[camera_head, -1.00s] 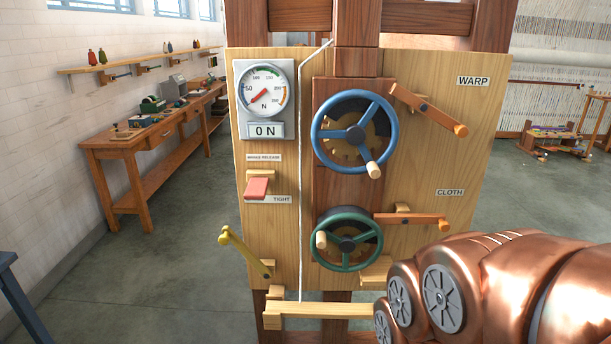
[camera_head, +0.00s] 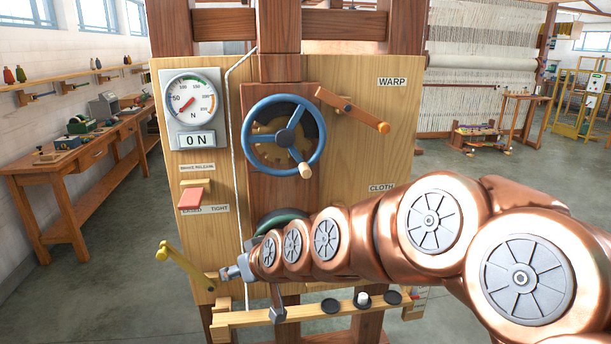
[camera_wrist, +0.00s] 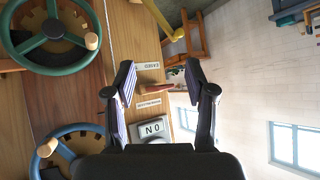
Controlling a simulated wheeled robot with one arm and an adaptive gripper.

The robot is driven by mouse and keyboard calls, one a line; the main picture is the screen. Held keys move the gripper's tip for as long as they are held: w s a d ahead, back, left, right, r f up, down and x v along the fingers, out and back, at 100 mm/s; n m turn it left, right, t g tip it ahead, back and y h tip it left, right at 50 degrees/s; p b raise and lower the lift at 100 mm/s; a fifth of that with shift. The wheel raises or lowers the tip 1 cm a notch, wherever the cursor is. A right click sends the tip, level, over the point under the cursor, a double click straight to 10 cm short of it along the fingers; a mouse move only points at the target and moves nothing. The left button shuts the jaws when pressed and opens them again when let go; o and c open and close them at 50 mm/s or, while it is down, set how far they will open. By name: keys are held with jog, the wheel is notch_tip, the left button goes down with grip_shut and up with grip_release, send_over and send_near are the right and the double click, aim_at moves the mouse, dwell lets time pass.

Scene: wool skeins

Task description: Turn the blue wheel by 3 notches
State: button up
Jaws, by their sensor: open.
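The blue wheel (camera_head: 248,147) is on the upper middle of the wooden panel, with its pale knob (camera_head: 306,170) at the lower right of the rim. A toothed wooden disc shows behind its spokes. In the wrist view the blue wheel (camera_wrist: 38,160) is at the lower left, partly cut off and covered by my gripper's body. My gripper (camera_head: 252,294) is open and empty at the panel's lower left, below the blue wheel and apart from it. In the wrist view my gripper (camera_wrist: 160,72) has its fingers spread, with the red brake lever (camera_wrist: 155,88) seen between them.
An orange lever (camera_head: 355,110) is right of the blue wheel. The green wheel (camera_head: 280,217) is mostly hidden behind my arm. The gauge (camera_head: 190,98) reads 0 N. A yellow lever (camera_head: 180,262) is close left of my gripper. A wooden bar (camera_head: 320,312) is below.

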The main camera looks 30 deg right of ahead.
jog(key=w+d+r+m+t+h, duration=0.25)
jog(key=w+d+r+t, duration=0.35)
jog(key=d, duration=0.4)
jog(key=m+h+b, duration=0.1)
jog(key=m+h, duration=0.3)
jog(key=h, duration=0.3)
send_near(307, 173)
jog(key=x, duration=0.4)
jog(key=shift+t+y, duration=0.25)
jog(key=shift+t, duration=0.05)
jog(key=shift+p+x, duration=0.85)
jog(key=shift+x, duration=2.7)
jog(key=shift+d, duration=0.1)
grip_shut()
